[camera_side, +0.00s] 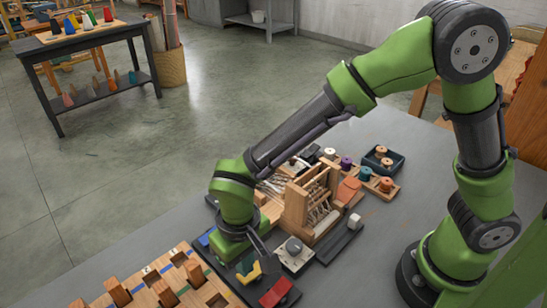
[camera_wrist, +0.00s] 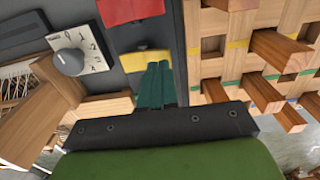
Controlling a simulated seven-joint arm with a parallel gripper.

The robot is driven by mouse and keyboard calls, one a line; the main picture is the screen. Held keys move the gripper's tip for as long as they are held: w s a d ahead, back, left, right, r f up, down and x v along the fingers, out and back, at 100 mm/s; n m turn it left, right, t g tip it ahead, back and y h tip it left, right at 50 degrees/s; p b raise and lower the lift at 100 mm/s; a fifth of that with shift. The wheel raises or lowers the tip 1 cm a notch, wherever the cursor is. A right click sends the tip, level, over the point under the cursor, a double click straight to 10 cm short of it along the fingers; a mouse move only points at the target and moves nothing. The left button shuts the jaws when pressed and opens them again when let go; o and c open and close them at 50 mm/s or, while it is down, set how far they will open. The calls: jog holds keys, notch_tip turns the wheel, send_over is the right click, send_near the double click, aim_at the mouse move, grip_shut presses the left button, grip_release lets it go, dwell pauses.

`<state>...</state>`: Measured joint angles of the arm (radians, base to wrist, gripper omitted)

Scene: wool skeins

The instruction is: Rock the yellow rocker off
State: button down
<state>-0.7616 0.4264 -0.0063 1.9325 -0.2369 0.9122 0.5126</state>
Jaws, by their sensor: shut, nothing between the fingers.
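The yellow rocker (camera_side: 250,273) sits on a dark panel, with the red rocker (camera_side: 275,293) to its front right and a blue rocker (camera_side: 206,238) to its back left. In the wrist view the yellow rocker (camera_wrist: 146,59) lies just below the red rocker (camera_wrist: 135,10). My gripper (camera_wrist: 158,68) is shut and empty. Its dark green fingertips overlap the lower right part of the yellow rocker and hide some of it. In the side view my gripper (camera_side: 245,262) is right at the yellow rocker. I cannot tell whether they touch, or which way the rocker is tilted.
A grey dial (camera_wrist: 68,62) on a white plate stands beside the rocker panel. A wooden board with several pegs (camera_side: 165,289) lies on the other side. A small wooden loom (camera_side: 312,205) and thread spools (camera_side: 346,162) are farther back on the grey table (camera_side: 390,215).

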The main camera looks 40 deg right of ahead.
jog(key=shift+f, duration=1.15)
dwell(0.4)
jog(key=shift+r, duration=3.55)
jog(key=shift+s+f+n, duration=0.15)
jog(key=shift+f+n, duration=0.05)
jog(key=shift+n, duration=0.1)
jog(key=s+d+r+m+t, duration=0.1)
jog(key=d+r, duration=0.3)
jog(key=d, duration=0.4)
jog(key=s+d+r+m+t+y, duration=0.1)
jog(key=s+d+r+m+t, duration=0.1)
jog(key=d+r, duration=0.3)
jog(key=s+d+r+m+t+y, duration=0.1)
jog(key=d+r+t, duration=0.3)
jog(key=d, duration=0.6)
jog(key=shift+s+d+r+m, duration=0.3)
jog(key=shift+d+r, duration=0.05)
jog(key=shift+r, duration=0.35)
